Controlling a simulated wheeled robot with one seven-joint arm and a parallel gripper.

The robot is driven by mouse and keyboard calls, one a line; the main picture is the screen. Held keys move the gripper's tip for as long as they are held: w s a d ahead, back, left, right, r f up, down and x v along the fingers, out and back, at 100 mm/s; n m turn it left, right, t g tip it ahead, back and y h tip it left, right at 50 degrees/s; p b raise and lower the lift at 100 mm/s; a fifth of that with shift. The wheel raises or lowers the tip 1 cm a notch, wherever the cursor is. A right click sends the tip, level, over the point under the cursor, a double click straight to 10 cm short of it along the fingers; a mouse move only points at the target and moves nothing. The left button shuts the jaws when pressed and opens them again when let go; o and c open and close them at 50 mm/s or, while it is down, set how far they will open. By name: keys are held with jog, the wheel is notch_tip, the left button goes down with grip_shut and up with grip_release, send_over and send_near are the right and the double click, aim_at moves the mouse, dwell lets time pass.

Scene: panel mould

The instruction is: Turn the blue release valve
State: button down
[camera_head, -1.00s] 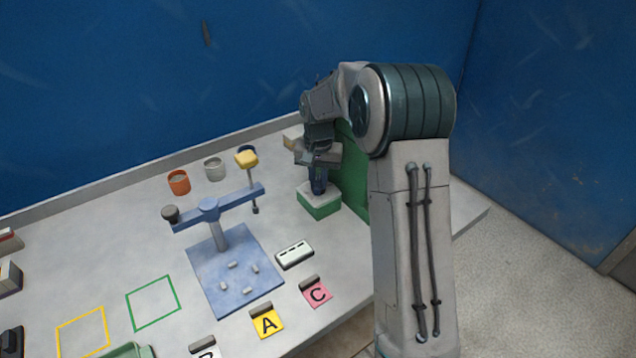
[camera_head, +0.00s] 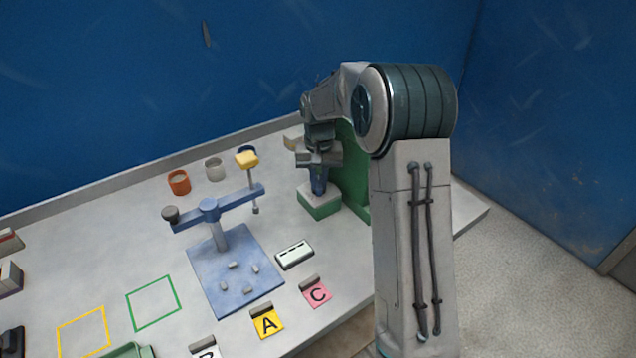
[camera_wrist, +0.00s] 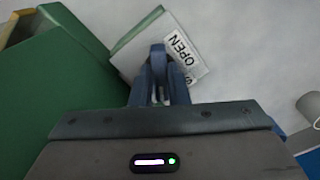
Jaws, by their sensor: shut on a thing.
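The valve block (camera_head: 320,206) is a green box with a pale top, on the bench at the foot of a green panel. It also shows in the wrist view (camera_wrist: 195,62), where its label reads "OPEN" and a second label is mostly covered. My gripper (camera_head: 318,188) points down onto the top of this block. In the wrist view my gripper (camera_wrist: 160,92) is shut on the blue release valve (camera_wrist: 157,60). The valve is mostly hidden between the blue fingers, so its exact angle is hard to tell.
A green panel (camera_head: 352,165) stands close beside the block. A blue stand with a crossbar (camera_head: 210,207) is to the left, with a yellow-topped piece (camera_head: 246,159) behind it. An orange cup (camera_head: 179,182) and a grey cup (camera_head: 213,169) stand at the back.

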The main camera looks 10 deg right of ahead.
aim_at(319, 182)
jog(key=n, duration=0.3)
jog(key=shift+r+p, duration=0.1)
jog(key=shift+p, duration=0.25)
jog(key=n+p, duration=0.1)
jog(key=n, duration=0.2)
jog(key=shift+d, duration=0.1)
jog(key=c, duration=1.4)
grip_release()
notch_tip(319, 182, up, 14)
jog(key=b, duration=0.1)
